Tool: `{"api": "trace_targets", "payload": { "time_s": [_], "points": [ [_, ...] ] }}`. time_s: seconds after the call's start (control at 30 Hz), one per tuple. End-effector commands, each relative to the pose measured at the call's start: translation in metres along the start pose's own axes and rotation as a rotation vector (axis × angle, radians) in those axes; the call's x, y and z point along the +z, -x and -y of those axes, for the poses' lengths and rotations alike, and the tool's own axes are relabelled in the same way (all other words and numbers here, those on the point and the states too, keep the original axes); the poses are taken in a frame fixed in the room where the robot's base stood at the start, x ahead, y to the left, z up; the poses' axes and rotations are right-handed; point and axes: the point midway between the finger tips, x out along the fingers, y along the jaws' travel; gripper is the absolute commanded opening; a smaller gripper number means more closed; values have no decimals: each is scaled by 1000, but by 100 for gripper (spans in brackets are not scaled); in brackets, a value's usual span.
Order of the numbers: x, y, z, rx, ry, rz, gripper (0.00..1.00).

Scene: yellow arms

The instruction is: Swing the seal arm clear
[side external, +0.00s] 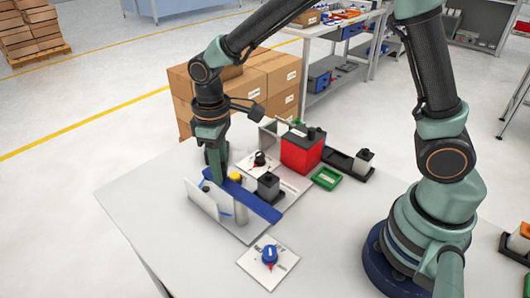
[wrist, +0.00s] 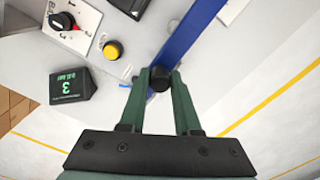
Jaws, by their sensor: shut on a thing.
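The seal arm looks to be the long blue bar (side external: 255,203), which lies slantwise above a grey base plate on the white table. It also shows in the wrist view (wrist: 190,33), running from my fingers to the top edge. My gripper (side external: 215,172) is over the bar's far left end, pointing down. In the wrist view my gripper (wrist: 160,82) has its two green fingers closed on a round black knob (wrist: 160,76) at the bar's end.
A yellow button (wrist: 113,50), a dial plate (wrist: 72,23) and a black block marked 3 (wrist: 74,85) sit close to my fingers. A red box (side external: 302,152) and green tray (side external: 326,178) stand right of the bar. A blue knob (side external: 270,255) is in front.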

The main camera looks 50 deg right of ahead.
Motion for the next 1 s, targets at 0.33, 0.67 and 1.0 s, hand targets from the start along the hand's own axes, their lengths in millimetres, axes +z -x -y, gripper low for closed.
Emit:
{"api": "trace_targets", "payload": {
  "time_s": [0.33, 0.67, 1.0],
  "points": [
    [-2, 1, 2, 1, 6, -7, 52],
    [-2, 14, 1, 1, 5, -8, 52],
    [-2, 38, 1, 1, 4, -6, 52]
  ]
}}
